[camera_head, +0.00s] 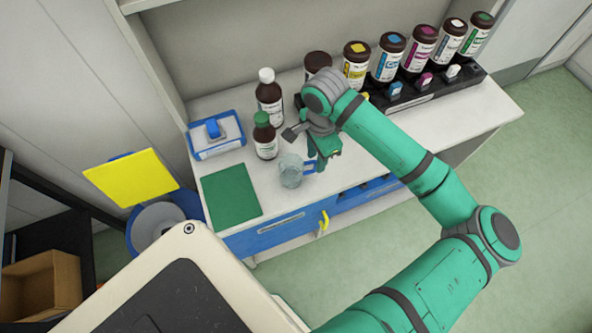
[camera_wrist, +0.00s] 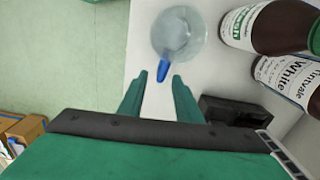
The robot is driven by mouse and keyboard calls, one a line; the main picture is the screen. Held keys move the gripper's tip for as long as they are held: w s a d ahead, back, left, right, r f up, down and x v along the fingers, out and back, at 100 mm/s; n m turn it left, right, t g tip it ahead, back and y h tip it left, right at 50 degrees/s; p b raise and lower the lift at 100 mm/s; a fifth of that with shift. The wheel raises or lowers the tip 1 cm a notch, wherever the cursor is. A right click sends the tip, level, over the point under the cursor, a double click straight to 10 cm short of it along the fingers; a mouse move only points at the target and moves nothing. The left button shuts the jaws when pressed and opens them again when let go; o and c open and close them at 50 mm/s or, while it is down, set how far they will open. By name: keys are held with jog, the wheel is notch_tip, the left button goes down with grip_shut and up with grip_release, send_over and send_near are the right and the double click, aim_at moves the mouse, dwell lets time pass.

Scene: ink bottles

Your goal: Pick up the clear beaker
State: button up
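The clear beaker (camera_head: 291,171) stands upright on the white counter near its front edge, with a blue handle on its right side. In the wrist view the beaker (camera_wrist: 182,36) is seen from above, and its blue handle points towards my gripper (camera_wrist: 158,82). The two green fingers are apart, one on each side of the handle's end, with the beaker's body beyond the fingertips. In the head view my gripper (camera_head: 318,164) is just right of the beaker. Whether the fingers touch the handle I cannot tell.
A green-capped brown bottle (camera_head: 265,136) and a white-capped one (camera_head: 269,98) stand close behind the beaker. A green mat (camera_head: 231,195) lies to its left, with a blue-and-white box (camera_head: 216,136) behind. Several ink bottles stand in a black rack (camera_head: 432,86) at the right.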

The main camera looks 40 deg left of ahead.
jog(key=shift+f, duration=1.65)
grip_shut()
jog(key=shift+r, duration=0.25)
jog(key=shift+a+r, duration=0.1)
jog(key=shift+r, duration=1.05)
jog(key=s+d+r, duration=0.8)
jog(key=s+r, duration=0.2)
jog(key=s, duration=0.1)
jog(key=shift+s, duration=0.2)
